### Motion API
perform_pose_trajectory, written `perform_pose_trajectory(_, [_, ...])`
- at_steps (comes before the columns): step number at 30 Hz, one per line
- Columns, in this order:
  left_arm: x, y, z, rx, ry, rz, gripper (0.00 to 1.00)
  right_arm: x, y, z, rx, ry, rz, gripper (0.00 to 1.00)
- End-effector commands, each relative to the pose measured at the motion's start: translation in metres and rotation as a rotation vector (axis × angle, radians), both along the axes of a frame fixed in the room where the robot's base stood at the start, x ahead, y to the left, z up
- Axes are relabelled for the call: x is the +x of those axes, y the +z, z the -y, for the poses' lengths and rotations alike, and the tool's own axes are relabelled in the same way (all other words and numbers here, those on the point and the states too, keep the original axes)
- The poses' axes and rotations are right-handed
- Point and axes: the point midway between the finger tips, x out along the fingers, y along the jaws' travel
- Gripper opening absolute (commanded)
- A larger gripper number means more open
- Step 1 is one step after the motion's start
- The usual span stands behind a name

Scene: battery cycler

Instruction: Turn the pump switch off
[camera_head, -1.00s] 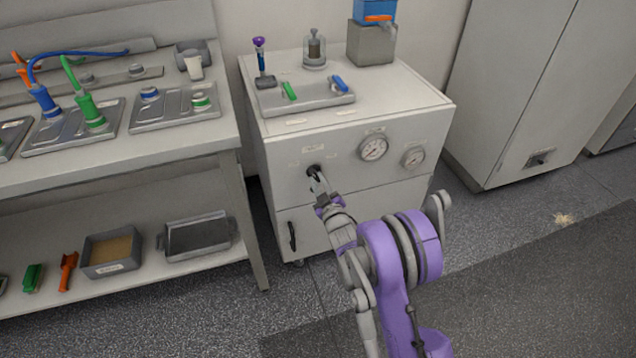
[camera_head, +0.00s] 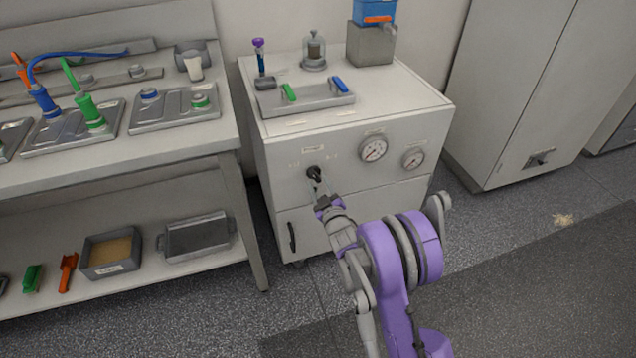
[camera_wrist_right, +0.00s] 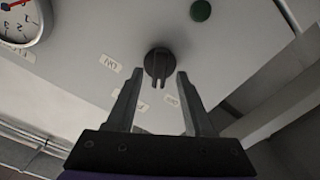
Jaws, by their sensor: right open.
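The pump switch is a dark rotary knob (camera_head: 314,172) on the front of the pale cabinet (camera_head: 375,205), left of the gauges. In the right wrist view the knob (camera_wrist_right: 158,62) stands just beyond the fingertips, with its grip bar pointing roughly down the picture. My right gripper (camera_head: 318,189) is just below and in front of the knob. In the wrist view its two fingers (camera_wrist_right: 158,78) are apart with nothing between them, and a gap to the knob seems to show. My left gripper is not in view.
Two round gauges (camera_head: 373,149) sit right of the switch. A tray (camera_head: 305,101) with green and blue handles lies on the cabinet top. A workbench (camera_head: 120,170) stands close on the left. A round green part (camera_wrist_right: 200,10) shows in the wrist view.

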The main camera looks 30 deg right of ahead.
Motion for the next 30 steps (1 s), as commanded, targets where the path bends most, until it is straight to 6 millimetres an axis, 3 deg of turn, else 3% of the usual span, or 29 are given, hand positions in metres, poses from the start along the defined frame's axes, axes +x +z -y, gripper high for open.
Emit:
perform_pose_trajectory(15, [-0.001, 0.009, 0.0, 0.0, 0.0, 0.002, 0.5, -0.089, 0.001, -0.021, 0.0, -0.001, 0.0, 0.53])
perform_pose_trajectory(21, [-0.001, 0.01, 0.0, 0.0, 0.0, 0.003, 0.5, -0.1, 0.001, -0.024, -0.001, 0.0, 0.0, 0.53])
perform_pose_trajectory(30, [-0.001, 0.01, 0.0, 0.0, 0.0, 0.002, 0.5, -0.101, 0.0, -0.024, -0.001, 0.0, 0.0, 0.53])
